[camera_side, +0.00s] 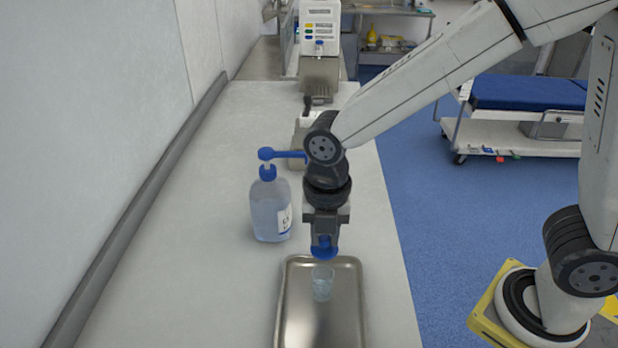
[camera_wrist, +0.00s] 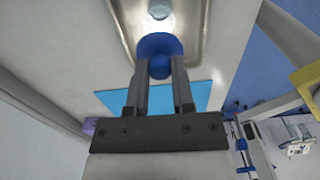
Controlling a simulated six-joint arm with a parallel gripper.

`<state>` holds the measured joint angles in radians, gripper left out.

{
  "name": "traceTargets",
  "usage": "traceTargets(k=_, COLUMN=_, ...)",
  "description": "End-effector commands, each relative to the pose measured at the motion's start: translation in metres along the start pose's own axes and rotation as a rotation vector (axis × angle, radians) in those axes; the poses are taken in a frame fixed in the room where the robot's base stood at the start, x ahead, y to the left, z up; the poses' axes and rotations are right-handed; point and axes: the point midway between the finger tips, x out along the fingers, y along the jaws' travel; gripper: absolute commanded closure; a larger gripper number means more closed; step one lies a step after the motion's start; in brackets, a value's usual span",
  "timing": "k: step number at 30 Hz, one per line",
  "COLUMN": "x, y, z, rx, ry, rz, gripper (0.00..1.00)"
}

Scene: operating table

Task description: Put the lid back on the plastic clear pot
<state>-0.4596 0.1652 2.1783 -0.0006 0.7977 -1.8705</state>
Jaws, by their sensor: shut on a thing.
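My gripper (camera_side: 323,238) points down and is shut on a round blue lid (camera_side: 324,250). It holds the lid in the air near the back end of a metal tray (camera_side: 291,305). The clear plastic pot (camera_side: 322,284) stands upright in the tray, just below and in front of the lid, and is open at the top. In the wrist view the lid (camera_wrist: 158,46) sits between the fingertips (camera_wrist: 160,68). The pot (camera_wrist: 160,10) shows at the top edge of that view, partly cut off, apart from the lid.
A clear bottle with a blue pump (camera_side: 270,208) stands on the counter left of my gripper, close to it. A dispenser (camera_side: 320,40) stands at the far end. A light blue sheet (camera_wrist: 205,95) shows in the wrist view. The counter left of the tray is clear.

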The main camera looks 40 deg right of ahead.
Motion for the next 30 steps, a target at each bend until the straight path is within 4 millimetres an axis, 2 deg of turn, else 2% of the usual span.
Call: traceTargets(k=30, x=0.059, y=0.000, z=0.000, rx=0.001, ry=0.000, rz=-0.001, gripper=1.00)
